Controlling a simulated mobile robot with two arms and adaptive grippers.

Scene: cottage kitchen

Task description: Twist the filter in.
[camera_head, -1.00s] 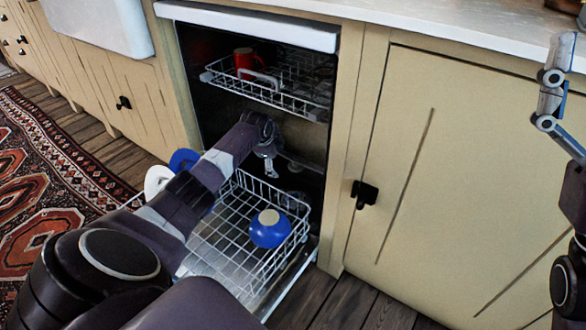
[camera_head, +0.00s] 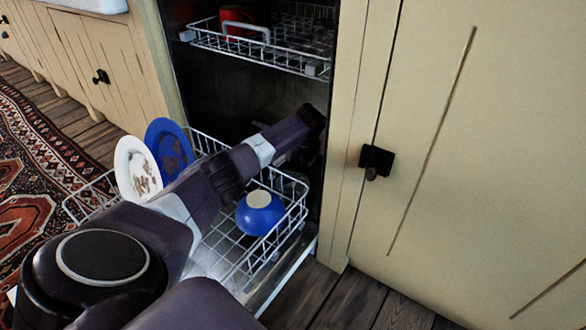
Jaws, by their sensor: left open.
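The filter cannot be made out in this view; the dark floor of the dishwasher (camera_head: 235,105) is shadowed and partly covered by my left arm. My left arm reaches from the lower left across the lower rack into the dishwasher's right side. My left gripper (camera_head: 317,145) is at its far end, low beside the right wall, mostly hidden behind the wrist and in shadow. It is open, and nothing shows in it. My right gripper is out of view.
The pulled-out lower rack (camera_head: 225,262) holds an upturned blue bowl (camera_head: 260,220), a white plate (camera_head: 135,172) with brown marks and a blue plate (camera_head: 168,150). Above, the upper rack (camera_head: 262,46) holds a red mug (camera_head: 236,17). A closed cabinet (camera_head: 470,170) stands right.

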